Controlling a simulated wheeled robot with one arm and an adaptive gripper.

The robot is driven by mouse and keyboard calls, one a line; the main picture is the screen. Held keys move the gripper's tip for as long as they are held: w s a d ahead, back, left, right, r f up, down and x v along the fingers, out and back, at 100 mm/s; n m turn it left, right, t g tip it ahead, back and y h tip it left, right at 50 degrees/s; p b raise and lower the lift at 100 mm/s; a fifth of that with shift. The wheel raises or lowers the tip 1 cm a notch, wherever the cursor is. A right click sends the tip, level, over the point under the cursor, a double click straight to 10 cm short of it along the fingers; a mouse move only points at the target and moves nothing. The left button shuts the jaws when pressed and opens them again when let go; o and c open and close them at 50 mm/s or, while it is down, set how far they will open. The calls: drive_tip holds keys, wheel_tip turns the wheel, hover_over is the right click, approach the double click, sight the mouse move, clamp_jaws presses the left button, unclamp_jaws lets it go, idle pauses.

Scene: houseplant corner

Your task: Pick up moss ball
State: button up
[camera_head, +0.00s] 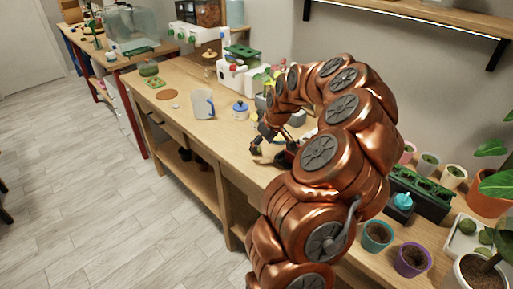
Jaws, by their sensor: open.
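Green round things that look like moss balls (468,226) sit in a white tray (452,246) at the right edge of the wooden bench. A rounded green thing (148,69) stands at the far left end of the bench; it is too small to tell if it is a moss ball. My gripper (259,146) is low over the middle of the bench near its front edge, with its dark fingers open. It is well apart from both the tray and the far green thing. My copper arm hides part of the gripper and the bench behind it.
A blue-lidded jar (240,110) and a clear pitcher (203,105) stand left of my gripper. Teal (377,235) and purple (412,260) pots, a dark green planter (425,195) and leafy plants crowd the right. A shelf (420,18) hangs above. The bench's front left is fairly clear.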

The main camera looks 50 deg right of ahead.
drive_tip(key=shift+p+x, duration=0.55)
drive_tip(key=shift+x, duration=1.25)
drive_tip(key=shift+w, duration=0.15)
drive_tip(key=c, duration=0.9)
drive_tip(key=shift+r, duration=0.2)
drive_tip(key=shift+r+b, duration=0.85)
drive_tip(key=shift+r, duration=0.7)
drive_tip(key=s+a+b, duration=0.1)
drive_tip(key=s+a, duration=0.2)
drive_tip(key=s, duration=0.1)
drive_tip(key=s+a+r+b, duration=0.1)
drive_tip(key=s+a+b, duration=0.1)
drive_tip(key=s+a, duration=0.1)
drive_tip(key=s+a+b, duration=0.1)
drive_tip(key=s+a, duration=0.2)
drive_tip(key=s, duration=0.3)
drive_tip(key=shift+s+a+r+b, duration=0.1)
drive_tip(key=shift+r+b, duration=0.2)
drive_tip(key=shift+b, duration=0.05)
